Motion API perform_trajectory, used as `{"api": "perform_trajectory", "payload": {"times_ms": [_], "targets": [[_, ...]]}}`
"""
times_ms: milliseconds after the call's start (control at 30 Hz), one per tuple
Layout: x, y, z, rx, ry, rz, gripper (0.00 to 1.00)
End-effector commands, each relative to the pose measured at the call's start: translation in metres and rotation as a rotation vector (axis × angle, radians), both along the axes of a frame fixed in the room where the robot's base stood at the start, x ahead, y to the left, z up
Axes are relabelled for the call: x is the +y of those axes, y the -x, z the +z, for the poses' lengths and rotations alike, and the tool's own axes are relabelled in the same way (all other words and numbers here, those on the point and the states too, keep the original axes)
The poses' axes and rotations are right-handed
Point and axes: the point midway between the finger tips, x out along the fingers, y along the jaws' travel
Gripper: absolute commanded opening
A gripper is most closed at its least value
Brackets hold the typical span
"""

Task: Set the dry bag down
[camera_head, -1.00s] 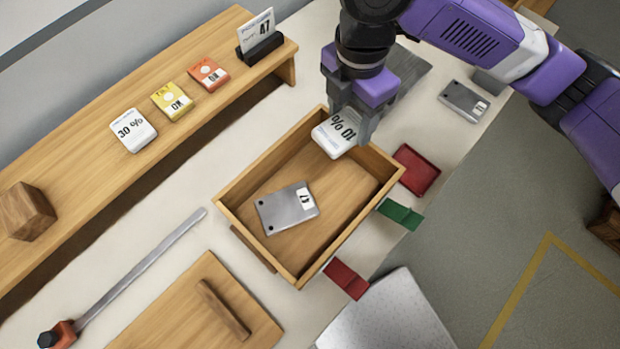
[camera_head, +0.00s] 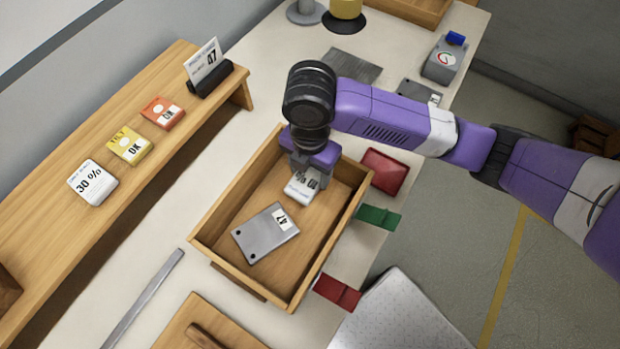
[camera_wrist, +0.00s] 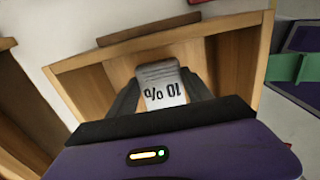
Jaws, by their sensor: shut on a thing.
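The dry bag (camera_head: 301,187) is a small white packet with "10 %" printed on it. My gripper (camera_head: 308,176) is shut on it, inside the back end of the wooden box (camera_head: 209,252). The wrist view shows the bag (camera_wrist: 162,84) between my two dark fingers, with the box (camera_wrist: 236,66) around it. I cannot tell whether the bag touches the box floor. A grey metal plate with a "47" label (camera_head: 262,236) lies in the box, in front of the bag.
A red tray (camera_head: 384,171), a green flag (camera_head: 379,217) and a red flag (camera_head: 337,292) lie along the box's right side. A wooden shelf at left holds a "30 %" packet (camera_head: 92,184), a yellow card (camera_head: 130,146), an orange card (camera_head: 163,112) and a "47" sign (camera_head: 208,70).

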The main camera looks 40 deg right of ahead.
Motion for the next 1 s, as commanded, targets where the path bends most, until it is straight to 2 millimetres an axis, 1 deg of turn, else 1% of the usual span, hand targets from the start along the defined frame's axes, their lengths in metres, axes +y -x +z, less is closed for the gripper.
{"api": "perform_trajectory", "payload": {"times_ms": [167,267,400,467,833,867,900,967,1000], "targets": [[0.000,0.000,-0.010,0.001,-0.001,0.000,0.12],[0.000,0.001,-0.021,0.003,0.001,-0.001,0.12],[0.000,0.001,-0.041,0.003,-0.001,-0.001,0.12],[0.000,0.001,-0.047,0.002,0.000,0.000,0.12],[0.000,0.000,-0.052,0.001,0.000,0.001,0.12],[0.000,0.000,-0.052,0.001,0.000,0.001,0.60],[0.000,0.000,-0.051,0.001,0.000,0.001,0.68],[0.000,0.000,-0.051,0.001,0.000,0.001,0.80],[0.000,0.000,-0.051,0.001,0.000,0.001,0.80]]}}
